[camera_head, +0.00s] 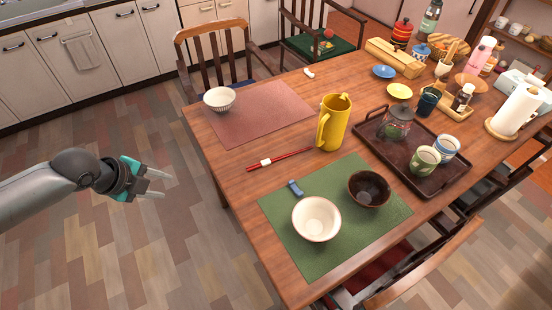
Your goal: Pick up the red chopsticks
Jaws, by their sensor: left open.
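The red chopsticks (285,157) lie flat on the wooden table near its left edge, between the pink mat and the green mat. A white piece sits across them near their left part. My left gripper (160,184) is open and empty. It hangs over the floor, left of the table and apart from the chopsticks. My right gripper is not in the picture.
A yellow pitcher (333,122) stands just right of the chopsticks. A white bowl (316,219) and a dark bowl (369,188) are on the green mat (343,254). A striped bowl (219,99) is on the pink mat (262,115). A tray (440,183) with cups is farther right.

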